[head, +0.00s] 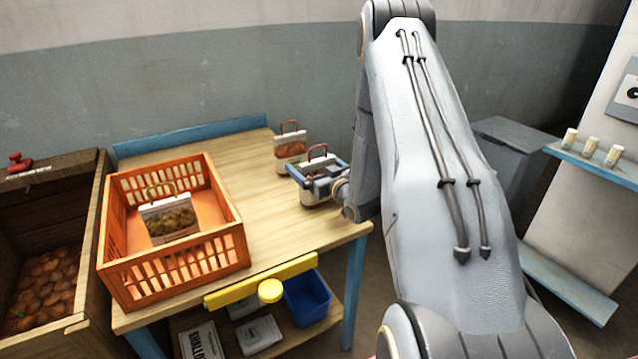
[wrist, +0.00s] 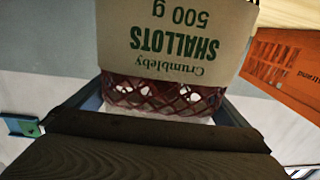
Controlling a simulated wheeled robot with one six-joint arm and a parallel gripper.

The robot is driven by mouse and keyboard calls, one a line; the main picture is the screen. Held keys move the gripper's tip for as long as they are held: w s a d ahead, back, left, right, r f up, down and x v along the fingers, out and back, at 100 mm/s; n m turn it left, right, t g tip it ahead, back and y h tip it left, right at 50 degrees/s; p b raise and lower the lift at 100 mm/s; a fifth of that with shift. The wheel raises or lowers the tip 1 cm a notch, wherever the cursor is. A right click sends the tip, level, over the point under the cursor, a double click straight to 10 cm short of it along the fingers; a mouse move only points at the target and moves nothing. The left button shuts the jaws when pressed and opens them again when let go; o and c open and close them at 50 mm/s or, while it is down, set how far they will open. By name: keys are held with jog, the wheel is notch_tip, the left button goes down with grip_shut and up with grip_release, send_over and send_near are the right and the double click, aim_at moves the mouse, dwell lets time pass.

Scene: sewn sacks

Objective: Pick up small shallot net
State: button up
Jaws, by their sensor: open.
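The small shallot net (head: 318,190) stands upright near the table's right side, with a pale label and a red handle. In the wrist view its label, reading "Crumbleby SHALLOTS 500 g", shows upside down above dark red netting (wrist: 165,95). My gripper (head: 317,173) is open at the net, its blue-grey jaws around the upper part. The net seems to stand between them, but I cannot tell whether either jaw touches it. A dark finger fills the bottom of the wrist view and hides part of the net.
Another net with a label (head: 290,152) stands just behind. An orange crate (head: 190,265) on the left of the wooden table (head: 262,235) holds a third labelled net (head: 172,220). A wooden bin (head: 85,290) of onion-like produce stands further left. The table between crate and gripper is clear.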

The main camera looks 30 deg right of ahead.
jog(key=c, duration=1.7)
jog(key=shift+o, duration=0.2)
jog(key=shift+r, duration=0.2)
